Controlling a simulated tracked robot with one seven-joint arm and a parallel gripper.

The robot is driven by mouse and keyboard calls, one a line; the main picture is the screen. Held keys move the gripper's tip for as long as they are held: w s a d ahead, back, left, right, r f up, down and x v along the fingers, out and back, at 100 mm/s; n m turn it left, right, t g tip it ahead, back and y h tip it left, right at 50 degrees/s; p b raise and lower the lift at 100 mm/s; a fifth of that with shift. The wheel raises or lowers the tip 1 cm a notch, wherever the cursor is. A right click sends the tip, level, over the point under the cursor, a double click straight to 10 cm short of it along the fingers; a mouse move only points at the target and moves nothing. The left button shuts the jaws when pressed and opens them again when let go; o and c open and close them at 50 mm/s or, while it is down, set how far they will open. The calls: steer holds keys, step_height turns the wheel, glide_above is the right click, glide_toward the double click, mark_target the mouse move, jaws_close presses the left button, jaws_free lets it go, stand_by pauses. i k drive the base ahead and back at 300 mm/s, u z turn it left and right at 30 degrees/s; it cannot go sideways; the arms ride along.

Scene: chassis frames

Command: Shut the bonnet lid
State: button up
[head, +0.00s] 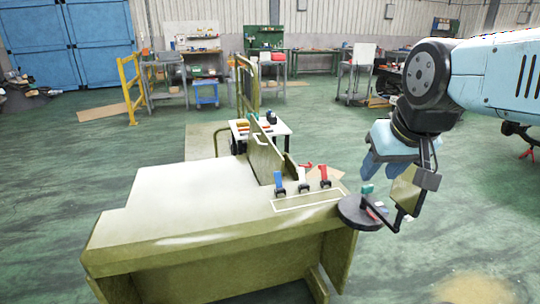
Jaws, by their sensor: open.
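An olive panel (266,154), which looks like the bonnet lid, stands raised and steeply tilted at the back of the olive chassis-like bench (170,244). Its hinge and lower edge are partly hidden. My gripper (381,174) hangs at the end of my light-blue arm, right of the bench and well apart from the panel. It is open and seems to hold nothing. Its fingers are partly hidden by the hand.
A dark round tray (350,212) with small items sits at the bench's right corner, below my gripper. A small white table (281,130) stands behind. Green floor is free at right.

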mark_target(264, 158)
steer(key=z, duration=0.1)
steer(key=i, duration=1)
steer(key=u, duration=0.5)
